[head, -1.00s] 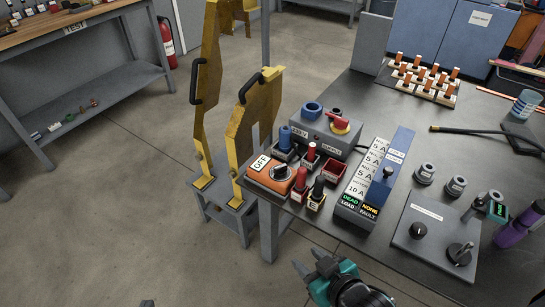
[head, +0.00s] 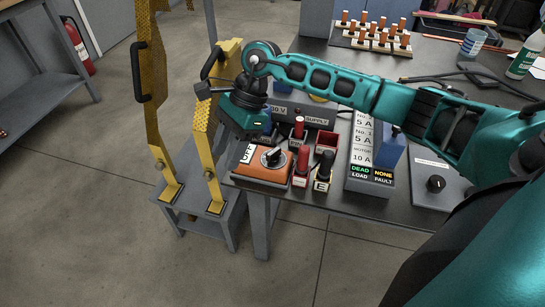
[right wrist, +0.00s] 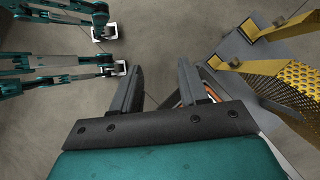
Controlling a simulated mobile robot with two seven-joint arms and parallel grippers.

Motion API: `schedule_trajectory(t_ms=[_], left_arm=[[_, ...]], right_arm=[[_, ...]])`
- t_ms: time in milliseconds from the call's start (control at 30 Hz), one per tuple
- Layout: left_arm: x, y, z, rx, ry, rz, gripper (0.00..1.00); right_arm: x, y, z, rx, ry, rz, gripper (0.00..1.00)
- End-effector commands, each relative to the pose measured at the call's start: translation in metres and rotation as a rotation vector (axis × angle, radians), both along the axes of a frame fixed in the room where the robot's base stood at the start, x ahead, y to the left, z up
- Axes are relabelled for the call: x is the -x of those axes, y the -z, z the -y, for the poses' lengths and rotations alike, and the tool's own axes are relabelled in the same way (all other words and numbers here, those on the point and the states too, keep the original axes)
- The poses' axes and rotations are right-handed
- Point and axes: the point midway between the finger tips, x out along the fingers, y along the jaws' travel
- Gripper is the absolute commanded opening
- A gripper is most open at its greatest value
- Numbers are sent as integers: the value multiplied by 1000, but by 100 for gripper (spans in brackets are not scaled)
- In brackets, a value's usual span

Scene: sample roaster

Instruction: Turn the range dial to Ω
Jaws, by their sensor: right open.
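The orange meter (head: 250,171) lies at the near left corner of the bench. Its round range dial (head: 273,157) has a black knob on a pale disc, and a white OFF label (head: 247,153) stands at its left. The Ω mark is too small to make out. My right gripper (head: 246,114) is above and behind the meter in the head view, apart from the dial, with its fingers hidden there. In the right wrist view its two fingers (right wrist: 160,80) are apart with nothing between them. A strip of orange shows beside the right finger. My left gripper is not in view.
Red and black probes (head: 303,167) stand in holders right of the meter. A supply box (head: 316,112) is behind them, partly covered by my arm. A fuse panel (head: 371,182) stands further right. Yellow perforated panels (head: 205,130) rise at the left.

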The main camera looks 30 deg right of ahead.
Motion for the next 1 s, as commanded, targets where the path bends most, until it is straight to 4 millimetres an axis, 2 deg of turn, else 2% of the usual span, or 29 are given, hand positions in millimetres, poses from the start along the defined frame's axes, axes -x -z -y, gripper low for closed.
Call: schedule_trajectory(t_ms=[33,100,200,300,467,800,1000], left_arm=[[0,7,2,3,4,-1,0],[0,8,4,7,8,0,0],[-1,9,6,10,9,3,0],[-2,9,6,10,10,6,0],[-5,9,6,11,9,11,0],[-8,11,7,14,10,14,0],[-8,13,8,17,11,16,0]], right_arm=[[-12,0,32,128,-33,43,44],[-21,-6,68,276,-73,72,44],[-28,-16,106,423,-101,86,44],[-30,-22,125,496,-113,89,44],[-30,-9,131,519,-117,84,44],[-29,60,129,513,-116,83,44],[-30,91,129,512,-115,84,44]])
